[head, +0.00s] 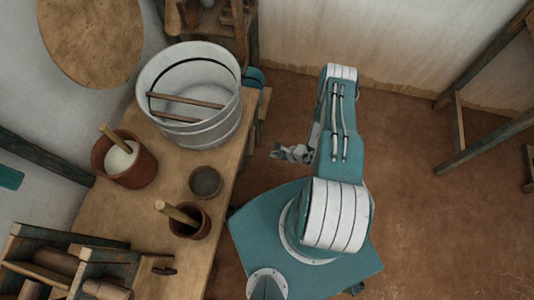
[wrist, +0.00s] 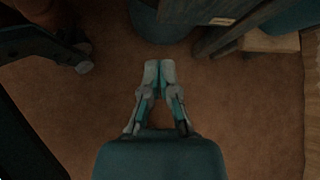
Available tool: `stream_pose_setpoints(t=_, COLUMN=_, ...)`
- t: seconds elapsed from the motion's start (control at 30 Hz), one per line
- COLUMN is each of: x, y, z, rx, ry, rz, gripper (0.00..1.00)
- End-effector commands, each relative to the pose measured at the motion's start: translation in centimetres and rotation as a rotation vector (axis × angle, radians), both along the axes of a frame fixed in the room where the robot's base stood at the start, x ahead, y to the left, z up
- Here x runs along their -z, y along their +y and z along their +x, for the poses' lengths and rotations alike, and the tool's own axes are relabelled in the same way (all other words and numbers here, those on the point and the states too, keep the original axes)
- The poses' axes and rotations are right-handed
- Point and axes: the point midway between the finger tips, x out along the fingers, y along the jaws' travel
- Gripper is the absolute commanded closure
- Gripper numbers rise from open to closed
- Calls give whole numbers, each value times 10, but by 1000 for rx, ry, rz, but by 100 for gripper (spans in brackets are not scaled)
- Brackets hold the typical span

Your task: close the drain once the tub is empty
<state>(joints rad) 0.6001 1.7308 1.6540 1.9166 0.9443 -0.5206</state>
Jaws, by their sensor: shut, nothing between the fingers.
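The tub (head: 213,135) is a large, pale grey round vessel on the wooden bench, left of centre in the head view. Two wooden rods (head: 186,99) lie across its inside, and a dark curved line runs along the inner wall. I cannot tell whether liquid stands in it. No drain or drain handle can be made out. My gripper (head: 285,152) is right of the tub, apart from it, over the floor beyond the bench edge. The wrist view shows its fingertips (wrist: 159,68) together and empty over brown floor.
On the bench (head: 130,217) stand a brown pot with white contents (head: 121,162), a small bowl (head: 206,181) and a pot with a stick (head: 190,221). A teal vessel (head: 256,77) is behind the tub, by a wooden stand. Floor (head: 420,210) is clear at right.

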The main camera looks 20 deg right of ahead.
Motion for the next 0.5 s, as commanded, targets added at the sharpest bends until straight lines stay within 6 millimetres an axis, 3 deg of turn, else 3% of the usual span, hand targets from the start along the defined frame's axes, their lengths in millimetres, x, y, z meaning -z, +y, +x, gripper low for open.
stream_pose_setpoints(t=0.13, x=-8, y=-7, z=-6, rx=1, ry=2, rz=0, gripper=100)
stream_pose_setpoints(t=0.27, x=-1, y=-9, z=-4, rx=0, ry=10, rz=7, gripper=100)
stream_pose_setpoints(t=0.5, x=14, y=5, z=8, rx=-6, ry=9, rz=7, gripper=100)
